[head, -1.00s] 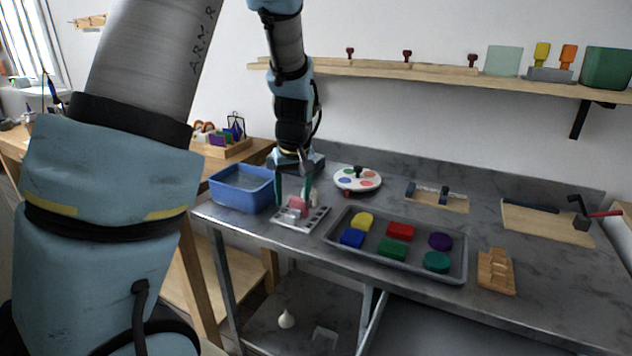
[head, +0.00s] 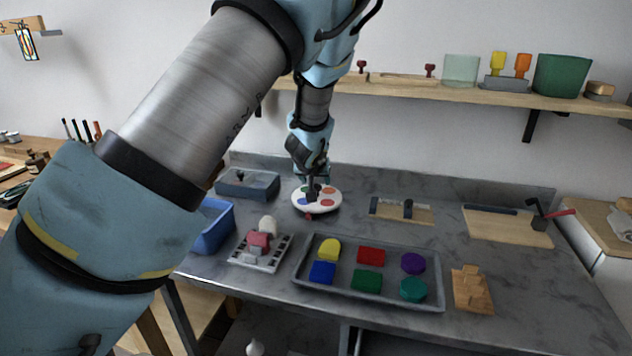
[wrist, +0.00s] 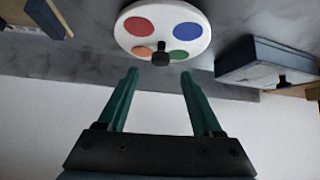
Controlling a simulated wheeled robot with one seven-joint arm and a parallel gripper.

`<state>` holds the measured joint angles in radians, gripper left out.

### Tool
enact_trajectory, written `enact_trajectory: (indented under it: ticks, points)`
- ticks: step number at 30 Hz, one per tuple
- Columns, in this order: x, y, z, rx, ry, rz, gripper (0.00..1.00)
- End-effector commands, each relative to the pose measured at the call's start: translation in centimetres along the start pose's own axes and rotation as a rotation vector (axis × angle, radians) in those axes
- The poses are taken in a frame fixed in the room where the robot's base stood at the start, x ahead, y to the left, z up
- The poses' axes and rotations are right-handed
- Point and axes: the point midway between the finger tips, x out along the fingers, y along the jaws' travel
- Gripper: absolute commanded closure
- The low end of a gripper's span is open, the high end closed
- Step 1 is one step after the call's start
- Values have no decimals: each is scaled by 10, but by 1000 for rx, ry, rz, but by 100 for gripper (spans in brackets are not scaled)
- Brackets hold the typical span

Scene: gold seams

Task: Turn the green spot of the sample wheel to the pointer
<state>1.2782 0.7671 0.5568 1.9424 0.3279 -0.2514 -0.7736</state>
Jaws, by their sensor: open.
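The sample wheel (head: 338,198) is a white disc with coloured spots on the steel bench, with a small red pointer (head: 308,216) at its front edge.
A tray (head: 300,285) of coloured blocks and a slotted rack (head: 262,262) stand in front. A blue bin (head: 213,225) is at left, a grey-blue box (head: 248,184) behind left. A wooden board with a bar (head: 402,210) lies right. A shelf (head: 450,92) runs above.

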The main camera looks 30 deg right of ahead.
Motion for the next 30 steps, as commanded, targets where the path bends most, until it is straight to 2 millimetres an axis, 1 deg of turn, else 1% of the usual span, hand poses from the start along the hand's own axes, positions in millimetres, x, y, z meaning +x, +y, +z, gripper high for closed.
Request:
enact_trajectory:
  ticks: [3,9,15,22,23,30]
  points:
    - [20,-1,-1,1,-2,-2,33]
    - [43,0,-1,1,-1,-2,33]
    - [52,0,0,-1,0,-1,33]
    - [53,0,0,-1,0,-1,33]
    - [53,0,0,-1,0,-1,34]
    - [52,0,0,-1,-1,-1,61]
